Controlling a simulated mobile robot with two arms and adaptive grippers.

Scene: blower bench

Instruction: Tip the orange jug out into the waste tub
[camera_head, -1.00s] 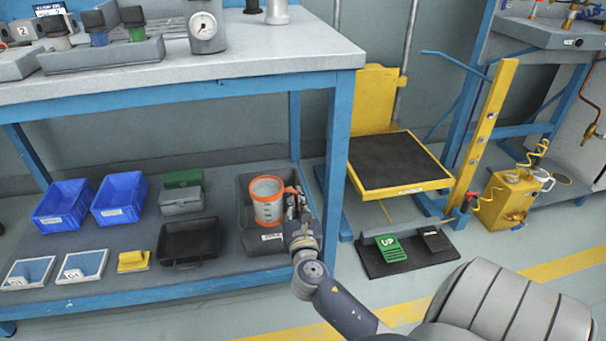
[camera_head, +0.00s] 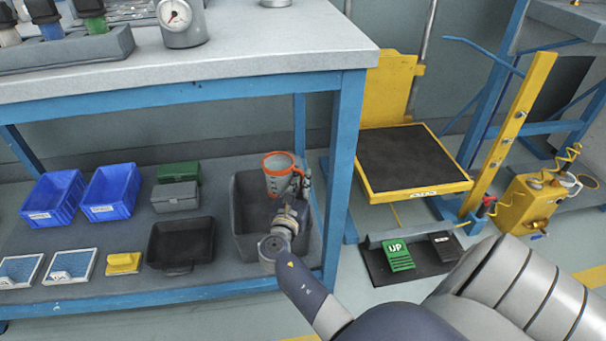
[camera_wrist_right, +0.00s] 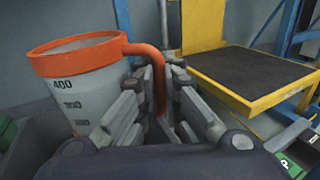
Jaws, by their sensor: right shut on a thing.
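The orange jug (camera_head: 279,178) has an orange rim and handle and a pale, marked body. It is held over the dark grey tub (camera_head: 243,222) on the lower shelf, nearly upright with a slight tilt. My right gripper (camera_head: 299,190) is shut on its handle, on the jug's right side. In the right wrist view the jug (camera_wrist_right: 85,85) stands at the left, and my right gripper (camera_wrist_right: 160,105) has its fingers around the orange handle. Grey contents show at the jug's mouth there. The tub's inside is partly hidden by the jug and my arm. My left gripper is not in view.
A black tray (camera_head: 181,247) and a grey box (camera_head: 175,196) stand left of the tub. Two blue bins (camera_head: 110,192) are further left. The blue bench leg (camera_head: 342,180) is close on the right, beside a yellow lift platform (camera_head: 410,185). The worktop (camera_head: 250,45) is above.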

